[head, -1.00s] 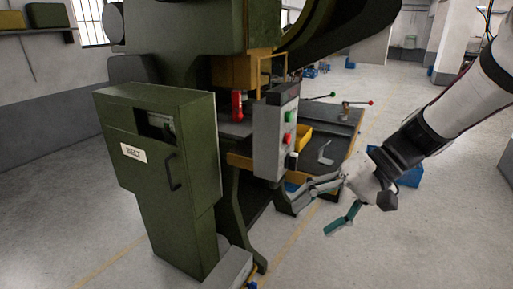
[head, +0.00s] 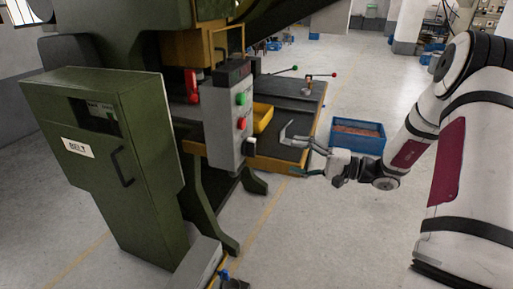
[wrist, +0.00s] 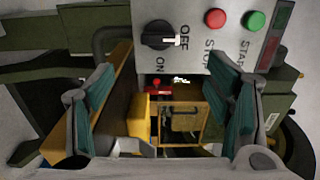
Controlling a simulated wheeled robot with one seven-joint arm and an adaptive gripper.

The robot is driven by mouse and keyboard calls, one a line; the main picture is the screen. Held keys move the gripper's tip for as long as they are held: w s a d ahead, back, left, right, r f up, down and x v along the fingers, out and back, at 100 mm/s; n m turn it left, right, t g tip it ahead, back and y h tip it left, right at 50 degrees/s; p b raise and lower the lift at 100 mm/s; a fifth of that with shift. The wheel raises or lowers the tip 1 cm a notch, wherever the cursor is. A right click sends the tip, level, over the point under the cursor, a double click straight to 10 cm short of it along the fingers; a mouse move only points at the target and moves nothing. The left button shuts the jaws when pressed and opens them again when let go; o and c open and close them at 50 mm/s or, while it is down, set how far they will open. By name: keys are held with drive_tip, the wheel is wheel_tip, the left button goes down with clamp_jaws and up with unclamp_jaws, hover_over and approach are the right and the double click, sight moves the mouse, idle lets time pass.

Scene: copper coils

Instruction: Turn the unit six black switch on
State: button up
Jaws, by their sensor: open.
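The black rotary switch (wrist: 158,35) sits on the grey control box face in the wrist view. Its white mark points right, towards the OFF label; ON is printed below it. In the head view the grey control box (head: 222,115) hangs on the front of the green press, and the switch (head: 250,147) shows small at its lower right edge. My gripper (head: 297,155) is open and empty, to the right of the box's lower part. In the wrist view the two fingers of my gripper (wrist: 162,100) are spread wide, with the switch beyond them, apart from both.
A red STOP button (wrist: 216,18) and a green START button (wrist: 256,21) share the panel. The green BELT cabinet (head: 110,190) stands left. A yellow bin (head: 262,117) rests on the press table behind. A blue crate (head: 358,143) is on the floor at right. Open floor lies in front.

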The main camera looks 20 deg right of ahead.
sight(255, 148)
drive_tip(key=p+x, duration=0.1)
drive_tip(key=x, duration=1.1)
drive_tip(key=shift+a+p, duration=0.2)
drive_tip(key=shift+p, duration=0.1)
drive_tip(key=c, duration=1.1)
